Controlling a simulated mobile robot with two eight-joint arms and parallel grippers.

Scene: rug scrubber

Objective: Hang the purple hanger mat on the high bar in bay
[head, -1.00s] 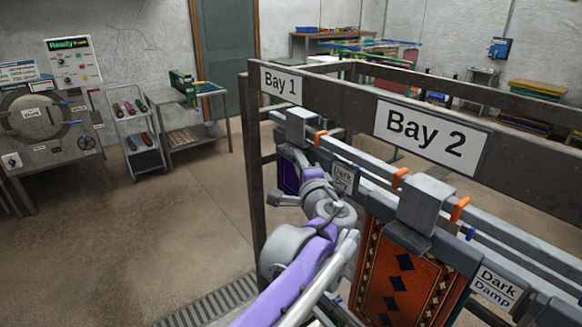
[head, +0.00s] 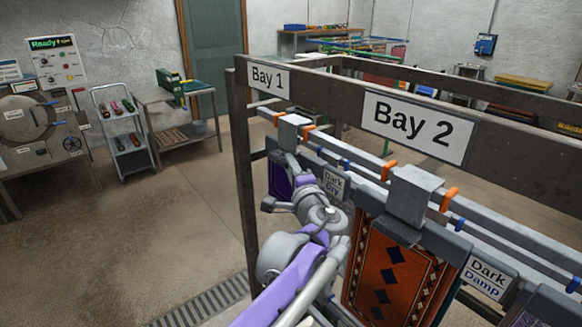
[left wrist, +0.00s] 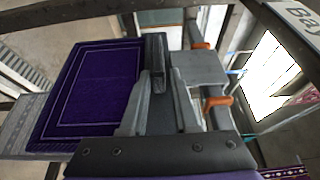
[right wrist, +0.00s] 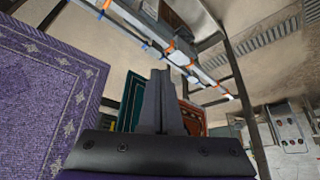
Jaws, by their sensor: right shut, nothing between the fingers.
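The purple hanger mat (left wrist: 98,85) hangs below a dark grey hanger bar in the left wrist view; part of it shows in the head view (head: 280,182). Its pale grey hook plate (left wrist: 199,68) sits between two orange clips at a rail; I cannot tell whether the hook bears on the rail. My left gripper (left wrist: 157,80) is shut on the hanger bar. In the head view my left arm hides part of the mat. My right gripper (right wrist: 163,85) is shut and empty.
A dark frame carries the Bay 1 sign (head: 268,79) and Bay 2 sign (head: 419,126). An orange patterned rug (head: 392,275) hangs closer, on the right. A lilac patterned mat (right wrist: 40,90) fills the right wrist view's left side. A shelf cart (head: 122,130) stands far left; floor between is clear.

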